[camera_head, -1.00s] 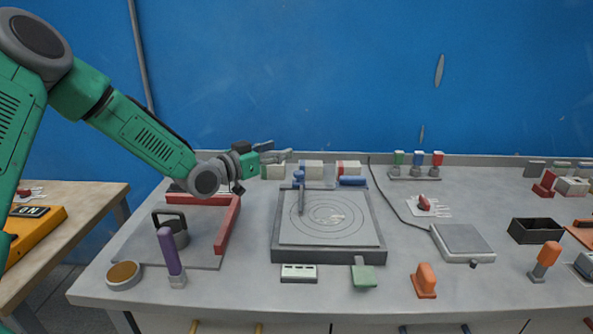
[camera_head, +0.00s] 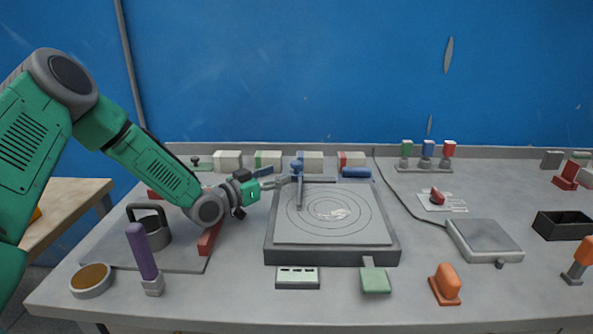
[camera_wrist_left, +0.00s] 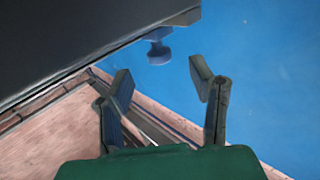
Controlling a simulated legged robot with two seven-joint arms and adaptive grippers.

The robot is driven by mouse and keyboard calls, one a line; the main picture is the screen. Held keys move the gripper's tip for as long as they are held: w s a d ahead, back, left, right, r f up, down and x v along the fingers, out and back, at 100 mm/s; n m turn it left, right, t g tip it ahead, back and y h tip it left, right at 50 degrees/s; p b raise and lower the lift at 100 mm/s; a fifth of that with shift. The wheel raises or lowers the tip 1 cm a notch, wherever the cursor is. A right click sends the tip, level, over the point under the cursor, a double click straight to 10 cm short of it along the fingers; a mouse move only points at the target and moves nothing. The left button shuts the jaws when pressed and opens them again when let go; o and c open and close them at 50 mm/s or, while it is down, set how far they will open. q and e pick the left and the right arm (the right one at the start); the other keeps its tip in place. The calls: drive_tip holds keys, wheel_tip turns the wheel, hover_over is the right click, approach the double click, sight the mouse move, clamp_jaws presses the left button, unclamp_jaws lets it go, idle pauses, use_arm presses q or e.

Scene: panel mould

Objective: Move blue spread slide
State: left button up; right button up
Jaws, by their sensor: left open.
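The blue spread slide (camera_head: 297,167) shows a rounded blue knob at the back left of the grey panel mould (camera_head: 331,256). A thin grey bar runs from it over the mould's ringed top face. My left gripper (camera_head: 278,176) is open and empty just left of the knob, its fingers pointing right. In the left wrist view, the knob (camera_wrist_left: 158,48) lies beyond the open fingertips (camera_wrist_left: 161,80), roughly in line with the gap between them, and not touching them. My right gripper does not show.
A red bar (camera_head: 211,236), a dark handled pot (camera_head: 156,232) and a purple-handled tool (camera_head: 142,252) stand below my left arm. Coloured blocks (camera_head: 268,158) and a blue cylinder (camera_head: 356,173) line the back. A grey scale (camera_head: 484,240) stands right of the mould.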

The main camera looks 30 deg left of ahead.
sight(297, 166)
use_arm(q)
drive_tip(key=x, duration=0.6)
drive_tip(key=shift+w+d+f, duration=0.1)
drive_tip(key=shift+w, duration=0.05)
drive_tip(key=shift+w+d, duration=0.35)
drive_tip(key=shift+w, duration=0.15)
drive_tip(key=shift+a, duration=0.1)
